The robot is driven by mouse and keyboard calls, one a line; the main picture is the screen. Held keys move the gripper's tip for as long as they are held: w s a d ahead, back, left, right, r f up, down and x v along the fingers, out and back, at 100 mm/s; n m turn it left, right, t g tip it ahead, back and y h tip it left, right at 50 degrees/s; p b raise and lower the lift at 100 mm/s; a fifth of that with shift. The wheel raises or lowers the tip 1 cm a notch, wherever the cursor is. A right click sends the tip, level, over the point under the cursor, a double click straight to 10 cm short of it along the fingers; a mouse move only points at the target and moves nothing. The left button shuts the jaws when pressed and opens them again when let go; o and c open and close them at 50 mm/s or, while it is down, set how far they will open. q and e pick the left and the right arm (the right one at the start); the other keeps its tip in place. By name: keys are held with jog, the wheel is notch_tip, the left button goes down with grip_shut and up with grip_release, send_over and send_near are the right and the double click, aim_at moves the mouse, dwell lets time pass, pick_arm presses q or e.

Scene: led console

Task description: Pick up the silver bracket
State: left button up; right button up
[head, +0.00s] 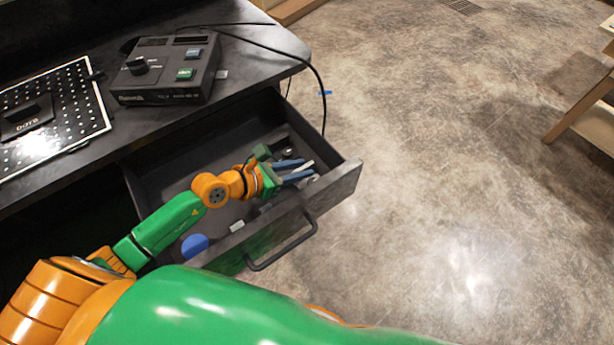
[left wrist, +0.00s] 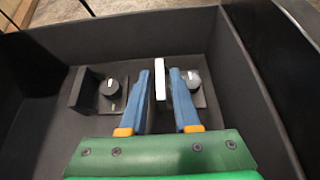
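A pale, silver-white bar, which I take to be the silver bracket (head: 305,166), is in the open drawer (head: 345,182). It also shows in the left wrist view (left wrist: 160,78), standing narrow and upright in the picture between the fingertips. My left gripper (head: 307,170) reaches into the drawer from the left. Its two blue fingers (left wrist: 161,88) lie either side of the bracket, with thin gaps showing beside it. The gripper looks open around it. Part of the bracket is hidden by the fingers in the head view. My right gripper is not in view.
Dark parts with round knobs (left wrist: 113,88) lie by the fingers. A blue disc (head: 194,244) and small white block (head: 237,226) are nearer the drawer front. Drawer walls surround my gripper. A console (head: 165,85) and perforated panel (head: 70,120) sit on the desk.

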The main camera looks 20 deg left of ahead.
pick_arm(q)
jog(key=shift+x, duration=0.75)
grip_shut()
